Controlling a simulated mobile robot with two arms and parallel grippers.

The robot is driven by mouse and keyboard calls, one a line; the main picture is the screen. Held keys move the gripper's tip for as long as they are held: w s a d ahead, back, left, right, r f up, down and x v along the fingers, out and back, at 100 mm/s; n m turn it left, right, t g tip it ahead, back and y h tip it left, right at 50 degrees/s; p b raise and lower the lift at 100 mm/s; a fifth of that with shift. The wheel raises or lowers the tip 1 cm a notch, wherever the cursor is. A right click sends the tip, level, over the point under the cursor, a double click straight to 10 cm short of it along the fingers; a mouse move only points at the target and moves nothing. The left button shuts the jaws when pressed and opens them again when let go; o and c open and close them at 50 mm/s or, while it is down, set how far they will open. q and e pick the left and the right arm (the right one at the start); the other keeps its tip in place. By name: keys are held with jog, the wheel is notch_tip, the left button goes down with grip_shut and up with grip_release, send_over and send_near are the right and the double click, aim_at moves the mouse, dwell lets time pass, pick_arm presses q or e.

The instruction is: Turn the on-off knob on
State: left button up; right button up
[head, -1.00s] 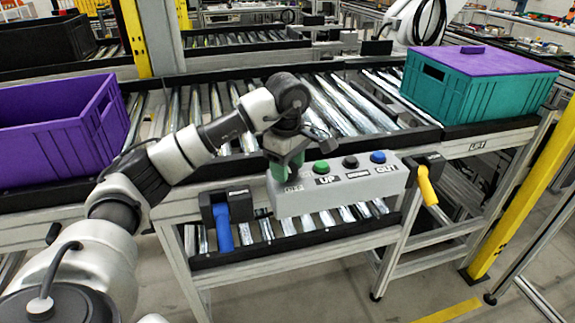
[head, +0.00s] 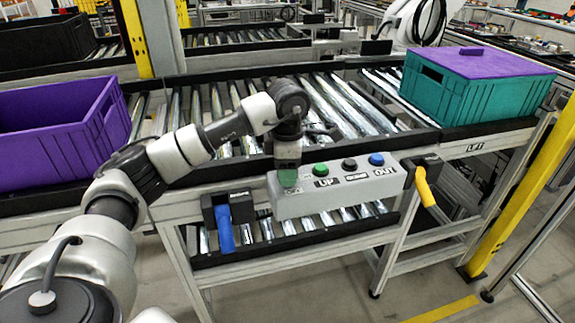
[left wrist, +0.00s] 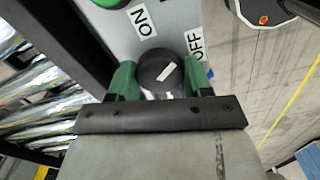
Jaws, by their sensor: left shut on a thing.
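The on-off knob (left wrist: 165,70) is black and round with a white mark, on the grey control box (left wrist: 181,18). Its white mark slants toward the side of the OFF label (left wrist: 195,44); the ON label (left wrist: 143,20) is on the other side. My left gripper (left wrist: 160,77) has its green fingers on both sides of the knob, shut on it. In the head view the left gripper (head: 288,178) is at the left end of the control box (head: 335,198) and hides the knob. My right gripper is not in view.
Green (head: 320,169), black (head: 349,164) and blue (head: 376,159) buttons sit right of the gripper. A blue handle (head: 224,228) and a yellow handle (head: 425,188) flank the box. A purple crate (head: 50,150) and a lidded teal crate (head: 470,100) stand on the conveyor.

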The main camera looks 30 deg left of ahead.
pick_arm(q)
jog(key=n+p, duration=0.1)
jog(key=n, duration=0.4)
jog(key=shift+r+n, duration=0.1)
jog(key=shift+n, duration=0.3)
jog(key=n+p, duration=0.1)
jog(key=n, duration=0.3)
jog(key=shift+n, duration=0.4)
jog(key=o, duration=0.9)
notch_tip(320, 180, up, 11)
jog(key=shift+f+p, duration=0.15)
jog(key=shift+p, duration=0.15)
